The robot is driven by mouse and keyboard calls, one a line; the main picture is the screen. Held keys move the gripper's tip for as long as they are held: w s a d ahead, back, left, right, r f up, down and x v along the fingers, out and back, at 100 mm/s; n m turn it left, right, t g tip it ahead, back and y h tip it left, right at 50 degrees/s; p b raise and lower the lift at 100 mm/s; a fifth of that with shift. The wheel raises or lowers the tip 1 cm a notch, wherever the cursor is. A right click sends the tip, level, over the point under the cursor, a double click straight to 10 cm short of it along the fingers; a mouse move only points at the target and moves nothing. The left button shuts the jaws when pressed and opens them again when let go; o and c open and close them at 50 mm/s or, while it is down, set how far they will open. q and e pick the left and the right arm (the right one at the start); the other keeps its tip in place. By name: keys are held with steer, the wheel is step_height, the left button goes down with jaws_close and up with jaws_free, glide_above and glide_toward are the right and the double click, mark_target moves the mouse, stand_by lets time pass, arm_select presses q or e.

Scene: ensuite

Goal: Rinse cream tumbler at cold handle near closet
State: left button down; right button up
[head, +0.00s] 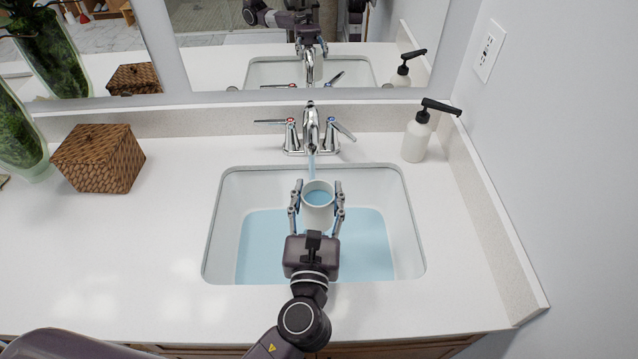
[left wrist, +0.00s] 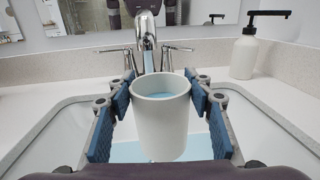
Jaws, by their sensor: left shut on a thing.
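The cream tumbler (head: 318,216) is upright over the sink, with blue water inside. My left gripper (head: 318,187) is shut on it, one finger on each side; the tumbler also shows in the left wrist view (left wrist: 161,125). The chrome faucet (head: 311,125) stands behind it, and a stream of water (head: 311,166) runs from its spout down at the tumbler's back rim. The blue-marked cold handle (head: 342,131) on the right is angled toward the front right. The red-marked hot handle (head: 272,121) points left. My right gripper is not directly in view.
Blue water stands in the white sink basin (head: 226,215). A soap dispenser (head: 415,140) stands right of the faucet near the side wall. The counter (head: 130,250) left of the sink is clear.

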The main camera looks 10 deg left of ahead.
arm_select(q)
steer(key=shift+s+r, duration=0.1)
steer(key=shift+r, duration=0.05)
arm_select(e)
steer(key=shift+r, duration=0.1)
arm_select(q)
steer(key=s+r+p, duration=0.4)
steer(key=s, duration=0.1)
arm_select(e)
steer(key=shift+r, duration=1.95)
arm_select(q)
steer(key=shift+w+f, duration=0.1)
arm_select(e)
steer(key=shift+c, duration=0.5)
